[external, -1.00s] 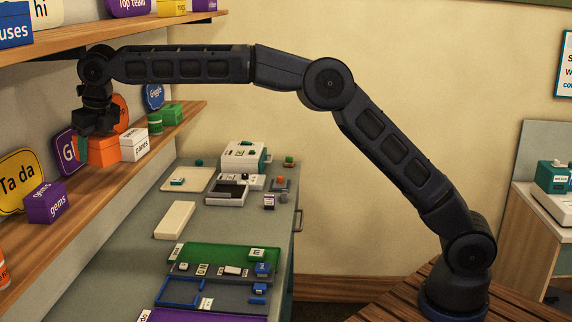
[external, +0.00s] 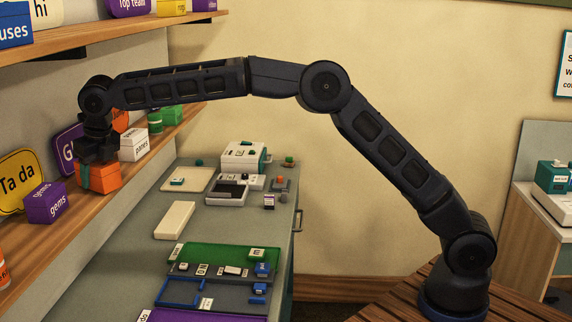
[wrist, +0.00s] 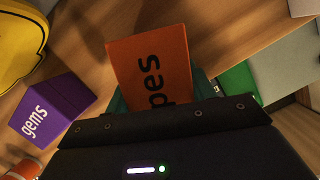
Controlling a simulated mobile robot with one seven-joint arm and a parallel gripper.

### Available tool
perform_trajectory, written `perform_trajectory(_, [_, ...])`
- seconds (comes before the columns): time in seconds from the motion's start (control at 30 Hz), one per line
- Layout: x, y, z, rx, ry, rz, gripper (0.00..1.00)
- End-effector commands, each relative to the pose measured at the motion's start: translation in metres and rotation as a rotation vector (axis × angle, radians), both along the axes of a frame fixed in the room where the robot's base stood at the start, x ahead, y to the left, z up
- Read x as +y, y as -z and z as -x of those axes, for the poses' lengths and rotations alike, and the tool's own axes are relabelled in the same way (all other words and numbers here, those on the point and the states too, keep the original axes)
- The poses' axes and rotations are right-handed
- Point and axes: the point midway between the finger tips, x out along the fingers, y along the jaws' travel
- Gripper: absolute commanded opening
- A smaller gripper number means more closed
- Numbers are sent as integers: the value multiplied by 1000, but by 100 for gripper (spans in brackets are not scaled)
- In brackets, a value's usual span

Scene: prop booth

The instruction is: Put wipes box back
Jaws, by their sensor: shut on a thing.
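The orange wipes box (external: 103,180) is at the middle shelf, between the purple gems box (external: 45,203) and the white panes box (external: 133,145). My gripper (external: 98,163) points down from above and is shut on it, with teal fingers at its sides. The box looks upright and at or very near the shelf board; I cannot tell whether it touches. In the wrist view the orange box (wrist: 150,65) shows the letters "pes", and the rest of the word is hidden by my gripper. The gems box (wrist: 50,108) stands apart to its left there.
A yellow "Ta da" sign (external: 20,180) and a purple sign (external: 68,147) stand behind on the shelf (external: 75,225). An upper shelf (external: 100,35) is above. A counter (external: 150,250) with trays lies below right.

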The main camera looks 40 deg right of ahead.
Motion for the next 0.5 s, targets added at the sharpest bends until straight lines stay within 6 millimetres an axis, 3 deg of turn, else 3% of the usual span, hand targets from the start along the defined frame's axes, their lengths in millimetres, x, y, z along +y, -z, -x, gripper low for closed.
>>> perform_trajectory(0.37, [1, 4, -1, -1, 0, -1, 26])
perform_trajectory(0.4, [1, 5, -1, 0, 0, -1, 56])
perform_trajectory(0.5, [1, 4, -1, 0, -1, -1, 76])
